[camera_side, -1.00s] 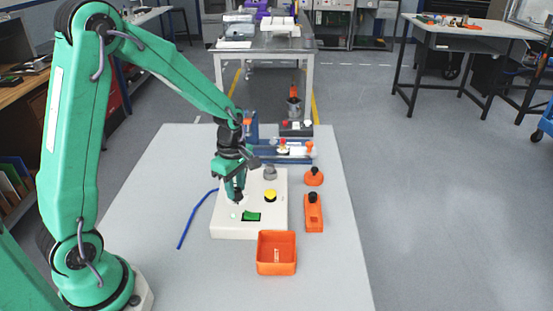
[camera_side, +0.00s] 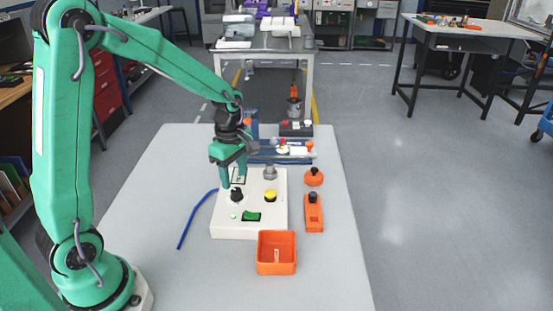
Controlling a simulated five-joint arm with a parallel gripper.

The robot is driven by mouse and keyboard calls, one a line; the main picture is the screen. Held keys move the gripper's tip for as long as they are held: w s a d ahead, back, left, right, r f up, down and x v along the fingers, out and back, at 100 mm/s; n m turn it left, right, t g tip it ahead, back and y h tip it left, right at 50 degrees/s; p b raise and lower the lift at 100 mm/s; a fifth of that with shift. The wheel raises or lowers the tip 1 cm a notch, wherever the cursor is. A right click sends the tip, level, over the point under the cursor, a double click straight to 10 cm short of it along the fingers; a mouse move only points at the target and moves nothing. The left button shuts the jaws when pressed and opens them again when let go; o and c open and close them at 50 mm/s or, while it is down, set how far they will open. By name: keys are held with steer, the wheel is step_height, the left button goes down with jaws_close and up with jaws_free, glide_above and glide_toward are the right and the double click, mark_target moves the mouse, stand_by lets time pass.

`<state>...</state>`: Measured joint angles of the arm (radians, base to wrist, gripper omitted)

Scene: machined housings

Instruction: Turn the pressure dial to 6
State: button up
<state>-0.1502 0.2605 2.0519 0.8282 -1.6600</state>
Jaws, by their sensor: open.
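A white control panel (camera_side: 272,225) lies on the grey table. On it are a black dial knob (camera_side: 236,195), a yellow button (camera_side: 270,195), a green rocker switch (camera_side: 251,216), a small pale lamp and a grey knob (camera_side: 270,172). My gripper (camera_side: 233,180) is open and points down just above and behind the black knob, apart from it as far as I can see. A square plate with a dark outline shows behind the fingers, partly hidden. Numbers on the dial are too small to read.
An orange bin (camera_side: 277,253) stands in front of the panel. An orange block with a black knob (camera_side: 313,213) and an orange knob (camera_side: 314,177) are to the right. A blue cable (camera_side: 192,225) lies left. Blue fixtures (camera_side: 285,150) stand behind. The table's front left is clear.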

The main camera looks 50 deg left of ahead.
mark_target(235, 190)
steer(key=shift+r, duration=1.8)
steer(key=shift+r, duration=0.15)
steer(key=shift+s+d+r+m, duration=0.1)
steer(key=shift+s+r+m, duration=0.1)
steer(key=shift+m, duration=0.1)
steer(key=s+d+r+m+t, duration=0.2)
steer(key=s+r+m, duration=0.3)
steer(key=m, duration=0.5)
steer(key=s+d+r+m+t, duration=0.3)
steer(key=s+r+m, duration=0.2)
steer(key=s+m, duration=0.5)
steer(key=shift+s+d+r+t, duration=0.2)
steer(key=shift+d+t, duration=0.1)
